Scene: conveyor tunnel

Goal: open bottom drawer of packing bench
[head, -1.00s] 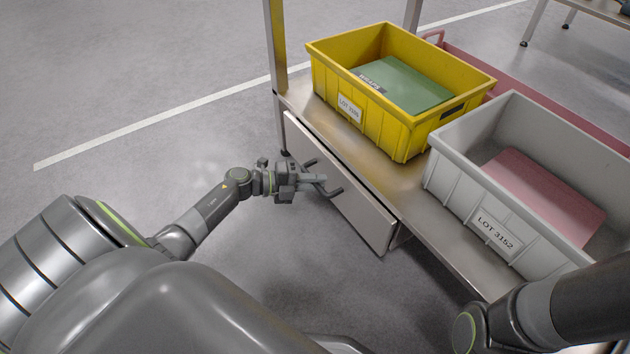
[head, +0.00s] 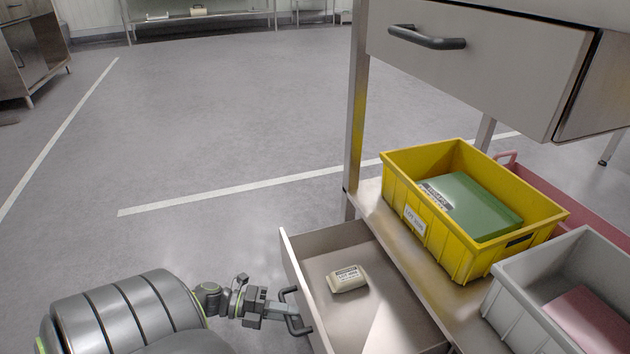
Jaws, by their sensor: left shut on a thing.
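The bottom drawer (head: 378,268) of the packing bench is pulled well out below the lower shelf. Its inside shows, with a small beige labelled packet (head: 347,279) lying in it. My left gripper (head: 283,309) is shut on the dark bar handle (head: 291,297) of the drawer front, at the drawer's left side in the picture. The near part of the drawer is cut off by the frame's bottom edge. My right gripper is out of the picture.
On the lower shelf stand a yellow bin (head: 440,220) with a green item and a grey bin (head: 510,300) with a pink item. An upper drawer (head: 480,60) is shut above. A bench leg (head: 354,130) stands behind the open drawer. The floor to the left is clear.

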